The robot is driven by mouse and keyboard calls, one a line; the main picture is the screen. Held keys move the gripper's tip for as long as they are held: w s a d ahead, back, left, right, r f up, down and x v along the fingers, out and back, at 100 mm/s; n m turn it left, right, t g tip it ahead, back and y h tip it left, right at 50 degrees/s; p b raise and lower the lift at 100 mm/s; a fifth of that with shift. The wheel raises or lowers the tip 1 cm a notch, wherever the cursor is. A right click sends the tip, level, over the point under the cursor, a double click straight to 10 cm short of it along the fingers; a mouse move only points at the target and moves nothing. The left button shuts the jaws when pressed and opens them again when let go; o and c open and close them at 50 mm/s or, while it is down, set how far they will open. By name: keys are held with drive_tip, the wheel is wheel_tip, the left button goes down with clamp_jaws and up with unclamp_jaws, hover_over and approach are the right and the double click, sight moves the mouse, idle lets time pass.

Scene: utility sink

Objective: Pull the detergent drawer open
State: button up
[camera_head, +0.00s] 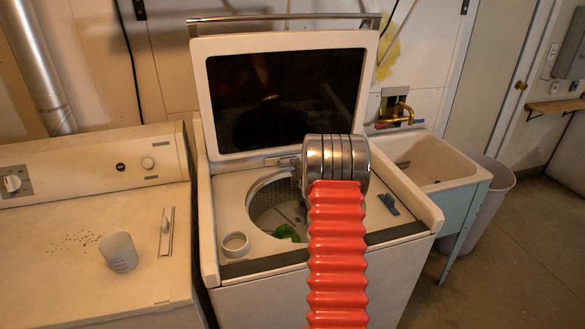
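A white top-load washer (290,300) stands in the middle with its lid (285,95) raised. I cannot make out a detergent drawer for certain. A white round cup or port (235,244) is at the deck's front left. My red ribbed arm with its metal wrist rises in front of the washer, covering the right part of the tub opening.
Something green (286,232) is in the washer tub (270,205). A second white appliance (90,260) at left bears a white cup (119,252). The floor at far right is clear.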

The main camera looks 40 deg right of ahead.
drive_tip(key=shift+x, duration=1.15)
drive_tip(key=shift+c, duration=0.7)
clamp_jaws()
